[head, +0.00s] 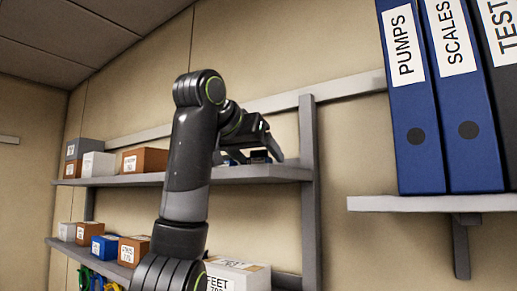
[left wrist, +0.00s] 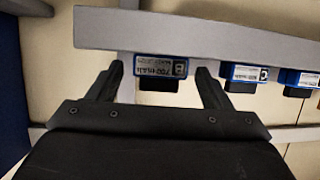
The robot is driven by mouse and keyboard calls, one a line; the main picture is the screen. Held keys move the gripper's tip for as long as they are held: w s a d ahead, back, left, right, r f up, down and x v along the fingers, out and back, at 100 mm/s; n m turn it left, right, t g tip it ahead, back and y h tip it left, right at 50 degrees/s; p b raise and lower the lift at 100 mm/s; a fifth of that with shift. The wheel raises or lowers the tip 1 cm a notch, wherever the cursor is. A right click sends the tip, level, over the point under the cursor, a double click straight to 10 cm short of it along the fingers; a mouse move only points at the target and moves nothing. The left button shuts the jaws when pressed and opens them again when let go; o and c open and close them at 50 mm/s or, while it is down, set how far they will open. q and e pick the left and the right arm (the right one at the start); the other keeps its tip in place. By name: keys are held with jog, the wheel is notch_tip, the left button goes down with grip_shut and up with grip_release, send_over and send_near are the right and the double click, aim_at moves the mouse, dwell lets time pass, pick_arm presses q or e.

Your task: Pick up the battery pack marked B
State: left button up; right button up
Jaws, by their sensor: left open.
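The battery pack marked B (left wrist: 163,68) shows in the left wrist view, blue and black with a white label that appears upside down. It lies at the grey shelf (left wrist: 220,36). My left gripper (left wrist: 160,70) is open, with one fingertip on each side of pack B in the picture and a gap at both sides. I cannot tell whether the tips reach its depth. In the head view my left gripper (head: 268,142) is over the upper shelf (head: 240,174), partly hiding small blue-and-black packs there. My right gripper is not in view.
A pack marked C (left wrist: 246,72) and another blue pack (left wrist: 301,78) stand beside pack B. Boxes, including a brown one (head: 145,160), stand left on the upper shelf. An upright post (head: 308,150) is close by the gripper. Blue binders (head: 412,110) stand on the right shelf.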

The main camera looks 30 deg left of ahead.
pick_arm(q)
jog(key=shift+w+f, duration=0.25)
jog(key=shift+w, duration=0.3)
jog(key=shift+s, duration=0.1)
jog(key=c, duration=1.1)
jog(key=shift+r, duration=0.25)
